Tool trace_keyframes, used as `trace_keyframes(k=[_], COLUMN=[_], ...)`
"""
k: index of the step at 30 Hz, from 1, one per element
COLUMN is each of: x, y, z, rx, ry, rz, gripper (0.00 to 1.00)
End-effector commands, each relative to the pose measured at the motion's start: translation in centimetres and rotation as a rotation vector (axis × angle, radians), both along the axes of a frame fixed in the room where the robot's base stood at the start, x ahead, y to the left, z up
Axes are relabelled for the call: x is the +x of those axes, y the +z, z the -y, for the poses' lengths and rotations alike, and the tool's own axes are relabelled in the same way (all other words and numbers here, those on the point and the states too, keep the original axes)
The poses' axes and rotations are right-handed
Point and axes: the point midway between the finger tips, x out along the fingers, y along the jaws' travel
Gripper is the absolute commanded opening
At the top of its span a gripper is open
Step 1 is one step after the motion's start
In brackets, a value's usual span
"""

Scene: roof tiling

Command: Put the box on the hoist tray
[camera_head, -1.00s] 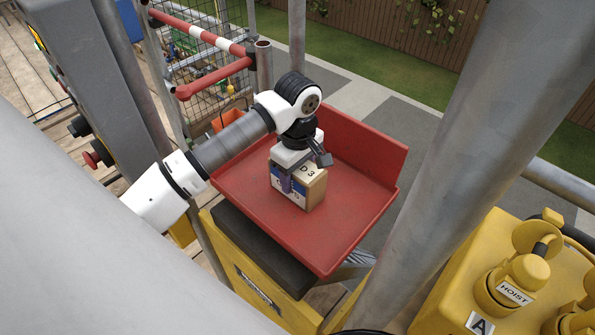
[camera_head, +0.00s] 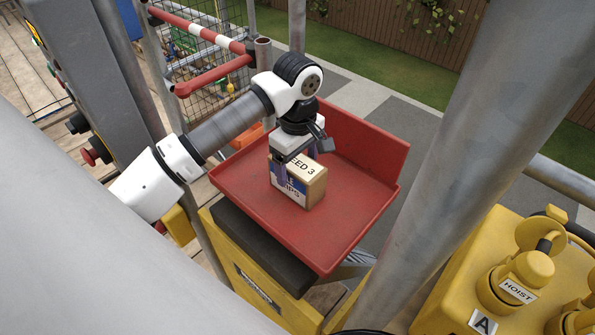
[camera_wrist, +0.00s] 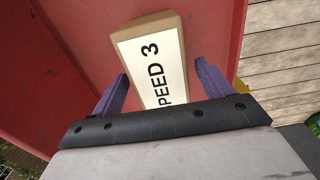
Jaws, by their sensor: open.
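The box (camera_head: 316,188) is cardboard brown with a white top label reading "EED 3" and a blue and white side. It sits upright on the red hoist tray (camera_head: 345,220), near its middle. My gripper (camera_head: 297,172) is open just above the box. In the wrist view, its purple fingers (camera_wrist: 163,88) stand apart on either side of the box's near end, and the box (camera_wrist: 148,28) shows its label "PEED 3". The near end of the box is hidden behind the gripper body.
The tray has raised red walls (camera_head: 365,140) at the back. A grey post (camera_head: 455,150) stands close on the right, with a yellow unit labelled HOIST (camera_head: 515,290) beyond it. A red and white bar (camera_head: 195,30) and wire mesh are at the upper left.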

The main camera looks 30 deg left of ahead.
Motion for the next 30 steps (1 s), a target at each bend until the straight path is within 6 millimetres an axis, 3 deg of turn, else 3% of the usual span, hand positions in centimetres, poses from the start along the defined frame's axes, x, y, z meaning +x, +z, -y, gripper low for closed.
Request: trace_keyframes(k=[6, 13, 18, 30], x=[0.1, 0.0, 0.0, 0.0], y=[4.7, 8.3, 9.2, 9.3], z=[0.0, 0.0, 0.0, 0.0], rx=[0.006, 0.002, 0.000, 0.000], ry=[0.000, 0.001, -0.001, 0.000], rz=[0.002, 0.000, -0.001, 0.000], gripper=[0.78, 0.78, 0.78, 0.78])
